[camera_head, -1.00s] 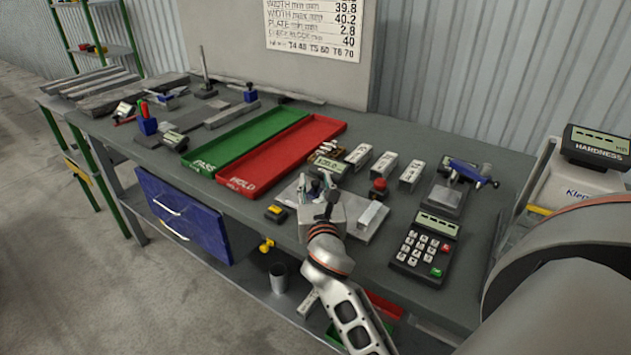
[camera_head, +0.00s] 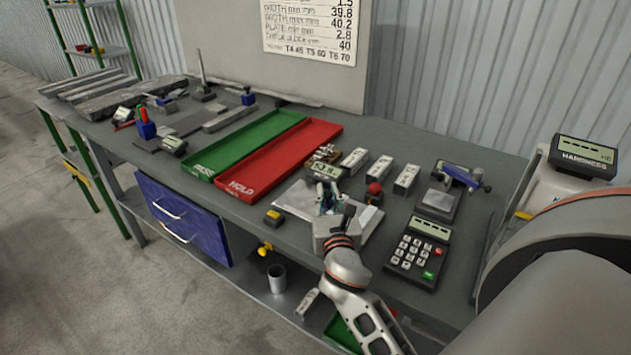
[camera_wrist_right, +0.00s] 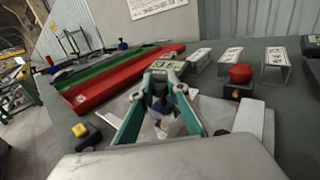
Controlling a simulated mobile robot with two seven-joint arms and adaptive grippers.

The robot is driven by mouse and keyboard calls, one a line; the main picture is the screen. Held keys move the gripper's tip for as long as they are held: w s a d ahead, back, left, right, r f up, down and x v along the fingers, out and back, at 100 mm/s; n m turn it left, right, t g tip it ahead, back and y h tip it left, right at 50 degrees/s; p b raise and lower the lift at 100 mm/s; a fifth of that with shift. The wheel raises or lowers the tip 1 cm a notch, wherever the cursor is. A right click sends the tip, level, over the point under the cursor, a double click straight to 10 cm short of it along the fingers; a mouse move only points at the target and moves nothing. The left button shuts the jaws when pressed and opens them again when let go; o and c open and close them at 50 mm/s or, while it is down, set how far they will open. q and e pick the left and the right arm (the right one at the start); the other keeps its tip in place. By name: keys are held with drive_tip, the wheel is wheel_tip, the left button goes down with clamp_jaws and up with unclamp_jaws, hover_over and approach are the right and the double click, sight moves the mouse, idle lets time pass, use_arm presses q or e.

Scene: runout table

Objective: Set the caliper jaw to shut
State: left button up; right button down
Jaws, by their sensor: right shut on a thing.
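The caliper's grey display (camera_head: 326,169) shows just behind my right gripper, and also in the wrist view (camera_wrist_right: 166,69); its digits are too small to read surely. My right gripper (camera_head: 329,191) is low over a pale plate (camera_head: 294,197). In the wrist view its green-sided fingers (camera_wrist_right: 161,82) come together at the caliper, right in front of the display. They are shut on a part of it; the jaw itself is mostly hidden by the fingers, so its gap cannot be told. My left gripper is not in view.
A red knob (camera_head: 374,189) and several pale blocks (camera_head: 380,168) stand to the right. A calculator (camera_head: 418,253) is at the front right. Red (camera_head: 240,186) and green (camera_head: 197,170) trays lie left. A small yellow-black item (camera_head: 273,217) lies near the front edge.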

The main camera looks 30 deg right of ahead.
sight(345, 200)
drive_tip(key=s, duration=0.1)
drive_tip(key=s+d+p, duration=0.1)
drive_tip(key=s, duration=0.1)
drive_tip(key=s+d, duration=0.1)
drive_tip(key=shift+s+p, duration=0.25)
drive_tip(key=shift+p, duration=0.05)
drive_tip(key=shift+s, duration=0.3)
drive_tip(key=shift+d, duration=0.1)
drive_tip(key=c, duration=2.1)
unclamp_jaws()
drive_tip(key=shift+s+f, duration=0.1)
drive_tip(key=shift+o, duration=0.9)
drive_tip(key=shift+s, duration=0.15)
drive_tip(key=v, duration=1.2)
